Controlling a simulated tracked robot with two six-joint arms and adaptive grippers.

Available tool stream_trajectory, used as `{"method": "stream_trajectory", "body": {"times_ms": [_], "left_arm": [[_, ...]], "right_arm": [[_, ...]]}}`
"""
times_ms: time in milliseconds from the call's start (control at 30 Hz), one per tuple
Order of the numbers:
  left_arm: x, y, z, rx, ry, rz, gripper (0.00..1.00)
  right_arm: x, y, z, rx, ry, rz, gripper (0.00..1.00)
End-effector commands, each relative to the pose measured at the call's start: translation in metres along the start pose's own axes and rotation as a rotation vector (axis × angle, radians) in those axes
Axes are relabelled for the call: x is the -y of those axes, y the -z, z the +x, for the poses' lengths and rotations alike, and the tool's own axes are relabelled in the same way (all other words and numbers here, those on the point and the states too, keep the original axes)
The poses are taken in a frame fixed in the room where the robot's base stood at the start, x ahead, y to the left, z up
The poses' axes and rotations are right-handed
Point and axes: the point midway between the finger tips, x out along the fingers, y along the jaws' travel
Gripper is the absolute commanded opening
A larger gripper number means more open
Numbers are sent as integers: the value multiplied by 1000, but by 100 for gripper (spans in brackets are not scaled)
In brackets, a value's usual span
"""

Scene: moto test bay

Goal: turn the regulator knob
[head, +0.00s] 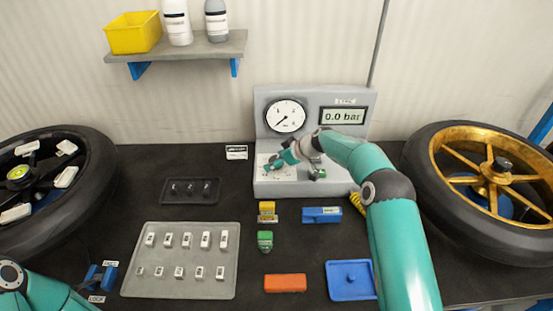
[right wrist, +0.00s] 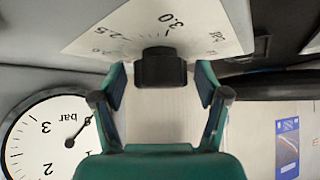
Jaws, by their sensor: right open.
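The regulator knob (right wrist: 160,68) is black and sits at the centre of a white scale plate (right wrist: 185,25) marked 2.5 and 3.0 in the right wrist view. My right gripper (right wrist: 160,86) is open, with one finger on each side of the knob and a visible gap to it on both sides. In the head view my right gripper (head: 278,161) is over the base of the grey test stand (head: 300,188) and hides the knob. The round gauge (head: 286,116) stands behind it, and the display (head: 343,116) reads 0.0 bar. My left gripper is out of view.
In front lie a grey tray (head: 180,256) of small labelled parts, a green-and-white block (head: 265,241), an orange block (head: 285,283) and a blue tray (head: 340,290). A shelf (head: 200,48) hangs on the wall.

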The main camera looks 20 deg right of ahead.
Motion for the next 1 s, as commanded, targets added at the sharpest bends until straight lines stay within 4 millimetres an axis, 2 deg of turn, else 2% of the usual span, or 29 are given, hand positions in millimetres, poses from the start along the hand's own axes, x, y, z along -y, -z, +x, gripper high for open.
{"method": "stream_trajectory", "body": {"times_ms": [200,567,700,900,1000], "left_arm": [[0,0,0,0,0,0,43],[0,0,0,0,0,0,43],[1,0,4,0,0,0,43],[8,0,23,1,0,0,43],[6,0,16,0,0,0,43]], "right_arm": [[0,0,0,0,0,0,74],[0,0,0,0,-1,0,14],[0,-1,1,1,-10,9,14],[0,-2,2,3,-103,99,14],[0,1,-2,5,-164,160,14]]}}
